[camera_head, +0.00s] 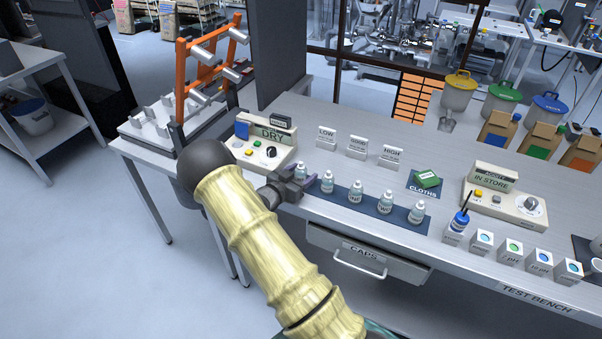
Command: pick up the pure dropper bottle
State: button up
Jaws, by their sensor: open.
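A row of several small white-capped dropper bottles stands on a dark blue mat (340,207) on the bench. Their labels are too small to read, so I cannot tell which is the pure one. The leftmost bottle (300,170) stands upright at my gripper (299,180). My gripper is open, its fingers close around or beside this bottle; contact is not clear. The other bottles, such as the second (327,182) and the rightmost (417,213), stand apart to the right. My arm comes from the front and hides part of the bench edge.
A DRY device (265,150) stands just behind my gripper at left. Cards marked LOW, GOOD and HIGH (358,148) stand behind the bottles. Green cloths (428,179), an IN STORE device (505,205) and a blue bottle (461,220) are at right. A CAPS drawer (367,259) is below.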

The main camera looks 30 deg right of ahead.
jog(key=shift+c, duration=0.2)
jog(key=c, duration=1)
notch_tip(320, 180, up, 10)
jog(key=shift+b, duration=0.6)
